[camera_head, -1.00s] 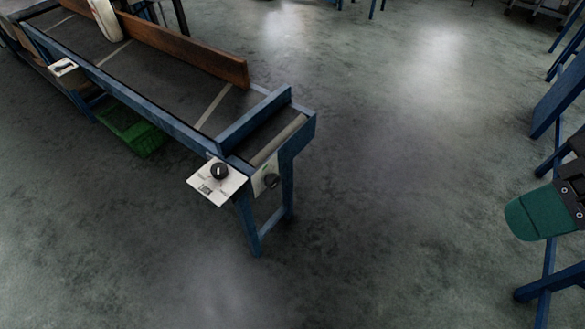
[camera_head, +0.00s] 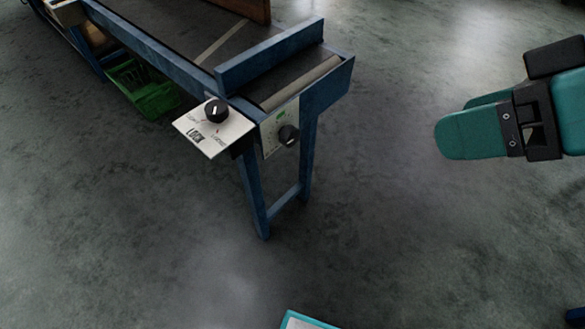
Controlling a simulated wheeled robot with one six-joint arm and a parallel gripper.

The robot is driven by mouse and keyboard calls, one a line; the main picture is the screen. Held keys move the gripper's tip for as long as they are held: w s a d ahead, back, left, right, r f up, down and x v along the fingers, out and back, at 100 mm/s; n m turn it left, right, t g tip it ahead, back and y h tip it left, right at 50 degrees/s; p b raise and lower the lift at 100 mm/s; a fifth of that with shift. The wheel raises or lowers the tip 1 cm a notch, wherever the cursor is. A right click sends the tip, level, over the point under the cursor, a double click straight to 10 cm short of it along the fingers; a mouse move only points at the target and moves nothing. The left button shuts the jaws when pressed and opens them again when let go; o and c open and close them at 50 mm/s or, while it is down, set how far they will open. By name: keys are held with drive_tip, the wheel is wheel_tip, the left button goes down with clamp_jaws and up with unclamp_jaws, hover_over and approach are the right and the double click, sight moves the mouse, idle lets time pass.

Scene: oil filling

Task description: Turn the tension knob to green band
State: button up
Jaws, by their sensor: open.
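A black knob (camera_head: 288,135) sits on a pale upright panel (camera_head: 268,137) at the near end of the conveyor. A small green mark shows on that panel above the knob; the knob's exact setting is too small to read. A second black knob (camera_head: 216,110) with a white pointer line sits on a tilted white plate (camera_head: 203,140) marked LOCK, left of the panel. My gripper (camera_head: 462,118), with teal fingers, is open and empty at the right, well apart from both knobs.
The blue-framed conveyor (camera_head: 265,57) runs to the upper left, its legs (camera_head: 252,190) under the knobs. A green crate (camera_head: 145,90) lies beneath it. The grey floor (camera_head: 375,230) between the conveyor and my gripper is clear.

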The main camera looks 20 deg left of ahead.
drive_tip(key=w+a+f+n+t+y+b, duration=0.1)
drive_tip(key=a+f+y+b, duration=0.1)
drive_tip(key=f+b, duration=0.55)
drive_tip(key=w+a+f+n+t+y+b, duration=0.1)
drive_tip(key=w+a+f+y+b, duration=0.15)
drive_tip(key=f+b, duration=0.55)
drive_tip(key=t+y+b, duration=0.3)
drive_tip(key=b, duration=0.8)
approach(294, 140)
drive_tip(key=shift+n, duration=0.3)
drive_tip(key=p+x, duration=0.3)
drive_tip(key=x, duration=0.7)
drive_tip(key=shift+c, duration=0.5)
drive_tip(key=c, duration=0.8)
